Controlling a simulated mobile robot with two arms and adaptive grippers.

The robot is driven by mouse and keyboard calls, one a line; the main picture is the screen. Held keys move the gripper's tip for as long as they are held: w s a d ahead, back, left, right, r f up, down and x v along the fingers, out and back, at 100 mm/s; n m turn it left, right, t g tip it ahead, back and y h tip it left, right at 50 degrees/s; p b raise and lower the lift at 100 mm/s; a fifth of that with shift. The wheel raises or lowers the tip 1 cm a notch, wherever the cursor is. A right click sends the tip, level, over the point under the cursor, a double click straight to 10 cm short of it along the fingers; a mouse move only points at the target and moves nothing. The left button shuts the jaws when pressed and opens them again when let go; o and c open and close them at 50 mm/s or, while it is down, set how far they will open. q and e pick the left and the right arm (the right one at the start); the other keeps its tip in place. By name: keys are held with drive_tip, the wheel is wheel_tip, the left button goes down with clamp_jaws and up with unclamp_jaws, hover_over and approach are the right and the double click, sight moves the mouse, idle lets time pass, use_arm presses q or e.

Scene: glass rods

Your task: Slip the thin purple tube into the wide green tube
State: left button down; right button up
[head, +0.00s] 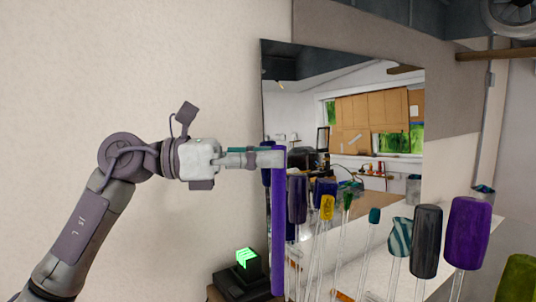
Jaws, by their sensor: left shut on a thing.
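A thin purple tube (278,225) hangs upright near the middle of the head view. My left gripper (272,158) comes in from the left and is shut on the tube near its top end. The fingers are level and the tube runs down from them, almost to the bottom of the picture. A wide green cylinder (518,278) stands at the lower right, cut off by the picture's edge. Its opening, if it has one, cannot be made out. It is well apart from the purple tube. My right gripper is not in view.
Several coloured cylinders on clear rods stand at the right, among them a large purple one (468,232), a dark one (426,242) and a striped teal one (400,237). A large mirror-like panel (345,75) stands behind. A black box (240,283) with a glowing green top is below.

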use_arm(q)
wheel_tip(320, 180, down, 14)
drive_tip(key=b, duration=1)
drive_tip(key=shift+f+b, duration=0.25)
drive_tip(key=shift+b, duration=0.1)
drive_tip(key=c, duration=0.9)
unclamp_jaws()
drive_tip(key=s+a, duration=0.1)
drive_tip(key=a, duration=1.1)
drive_tip(key=shift+s, duration=0.15)
